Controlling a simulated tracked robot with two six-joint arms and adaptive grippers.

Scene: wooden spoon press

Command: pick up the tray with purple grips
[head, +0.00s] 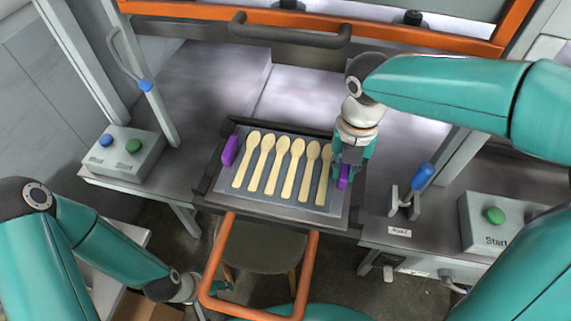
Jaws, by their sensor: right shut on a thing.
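The grey tray (265,203) lies flat in a dark holder at the front of the press table, with several pale wooden spoons (283,168) side by side on it. Its left purple grip (230,151) is free. My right gripper (347,176) reaches down from above and is shut on the right purple grip (343,183), partly covering it. My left gripper (213,285) is low at the left, below the table edge and beside the orange rail, well apart from the tray. Its fingers are small and partly hidden, so I cannot tell whether they are open.
An orange rail loop (311,262) juts out in front of the tray, over a round stool (262,246). Button boxes stand at left (125,152) and right (487,222). A blue-handled lever (421,176) is right of the tray. The orange-framed press door (330,32) is behind.

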